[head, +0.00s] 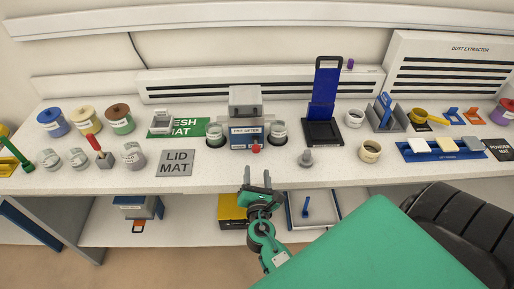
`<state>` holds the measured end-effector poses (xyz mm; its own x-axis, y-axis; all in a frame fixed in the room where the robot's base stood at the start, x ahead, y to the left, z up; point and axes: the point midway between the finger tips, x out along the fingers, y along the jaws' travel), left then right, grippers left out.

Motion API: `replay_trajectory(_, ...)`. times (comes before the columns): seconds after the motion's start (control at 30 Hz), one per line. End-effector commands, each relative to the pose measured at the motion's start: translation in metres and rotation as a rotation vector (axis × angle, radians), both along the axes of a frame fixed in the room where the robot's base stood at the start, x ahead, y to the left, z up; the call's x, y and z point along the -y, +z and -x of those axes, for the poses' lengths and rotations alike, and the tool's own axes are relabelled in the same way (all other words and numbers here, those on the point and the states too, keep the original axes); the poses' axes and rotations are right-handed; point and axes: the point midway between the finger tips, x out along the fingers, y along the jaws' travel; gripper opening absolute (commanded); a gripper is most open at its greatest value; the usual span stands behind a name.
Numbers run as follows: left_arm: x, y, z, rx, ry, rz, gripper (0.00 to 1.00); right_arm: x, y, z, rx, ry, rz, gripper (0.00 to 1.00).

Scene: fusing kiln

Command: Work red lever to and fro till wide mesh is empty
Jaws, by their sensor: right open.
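The sifter (246,134), a grey box with a blue-and-white label, stands mid-bench, with a small red knob (255,149) low on its front, apparently the red lever's end. A grey square tray part (245,97) sits on top; its contents cannot be made out. Another small square sieve-like piece (162,122) sits on the green mesh mat (190,127). I cannot tell which is the wide mesh. My right gripper (257,178) is open and empty, below and in front of the red knob, apart from it. My left gripper is not in view.
Glass jars stand on both sides of the sifter (215,134) (278,132). The lid mat (176,163) lies bare at left. The front bench strip is mostly clear.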

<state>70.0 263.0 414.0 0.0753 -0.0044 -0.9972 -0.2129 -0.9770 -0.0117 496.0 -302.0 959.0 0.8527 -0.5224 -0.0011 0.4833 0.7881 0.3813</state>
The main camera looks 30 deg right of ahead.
Motion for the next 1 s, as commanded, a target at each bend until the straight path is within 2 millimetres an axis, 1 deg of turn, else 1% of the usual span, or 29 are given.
replay_trajectory(0.03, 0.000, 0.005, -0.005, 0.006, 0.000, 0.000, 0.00, 0.006, 0.003, -0.009, 0.001, -0.002, 0.001, 0.47)
replay_trajectory(0.2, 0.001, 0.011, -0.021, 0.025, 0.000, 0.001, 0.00, 0.023, 0.002, -0.038, 0.002, -0.001, 0.001, 0.47)
replay_trajectory(0.4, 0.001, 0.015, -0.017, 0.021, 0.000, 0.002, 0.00, 0.042, 0.002, -0.068, 0.001, 0.000, 0.000, 0.47)
replay_trajectory(0.5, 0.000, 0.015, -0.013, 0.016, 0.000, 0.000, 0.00, 0.049, 0.001, -0.079, 0.001, -0.002, 0.002, 0.47)
replay_trajectory(0.7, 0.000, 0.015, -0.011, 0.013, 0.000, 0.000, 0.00, 0.056, 0.000, -0.090, -0.001, 0.000, 0.001, 0.47)
replay_trajectory(1.0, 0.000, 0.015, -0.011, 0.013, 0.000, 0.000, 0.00, 0.057, 0.000, -0.091, -0.001, 0.000, 0.001, 0.47)
